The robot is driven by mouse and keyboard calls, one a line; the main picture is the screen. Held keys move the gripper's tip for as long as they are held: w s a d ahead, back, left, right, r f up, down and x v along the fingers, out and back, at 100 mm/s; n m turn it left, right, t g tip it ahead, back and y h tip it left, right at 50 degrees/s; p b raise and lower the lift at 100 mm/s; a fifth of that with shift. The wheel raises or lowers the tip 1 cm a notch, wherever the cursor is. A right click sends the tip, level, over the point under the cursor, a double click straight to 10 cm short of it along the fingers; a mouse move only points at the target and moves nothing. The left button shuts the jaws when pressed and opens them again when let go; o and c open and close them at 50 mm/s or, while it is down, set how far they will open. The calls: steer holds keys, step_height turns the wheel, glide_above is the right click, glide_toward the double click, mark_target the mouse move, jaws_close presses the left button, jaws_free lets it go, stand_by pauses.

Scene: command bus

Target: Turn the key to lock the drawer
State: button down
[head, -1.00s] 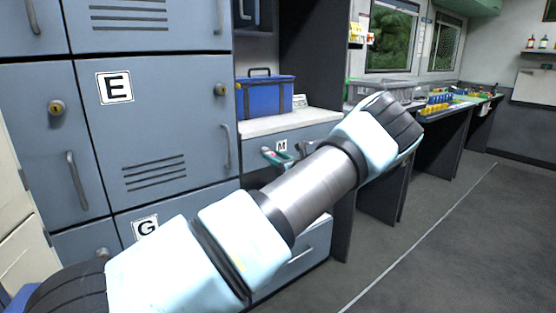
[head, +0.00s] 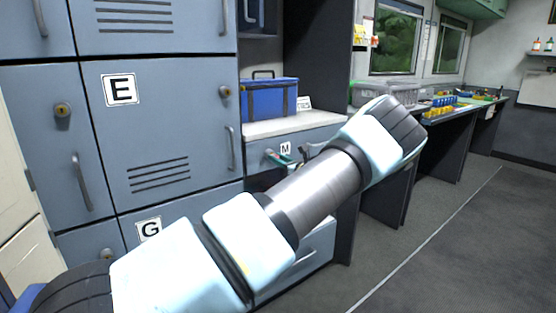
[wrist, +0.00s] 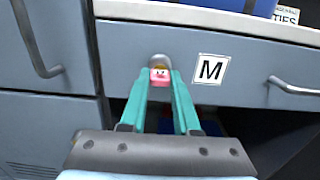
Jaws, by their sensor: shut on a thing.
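The drawer marked M (wrist: 120,65) has a grey-blue front, and its front looks flush under the white counter; it also shows in the head view (head: 325,137). A silver lock (wrist: 159,60) sits in it, left of the M label (wrist: 211,69). My gripper (wrist: 160,82) is in front of the lock, its teal fingers shut on the key. The key's pink head (wrist: 159,76) shows between the fingertips; its shaft is hidden. In the head view my gripper (head: 277,157) is small and partly behind my arm.
A bar handle (wrist: 295,89) is on the drawer right of the label. A locker handle (wrist: 35,45) is at the left. A blue toolbox (head: 268,98) stands on the counter (head: 290,125). Below the drawer is a dark open space (wrist: 225,118).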

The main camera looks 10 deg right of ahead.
steer(key=shift+f, duration=0.1)
steer(key=n+b, duration=0.3)
steer(key=shift+n, duration=0.3)
stand_by(0.5)
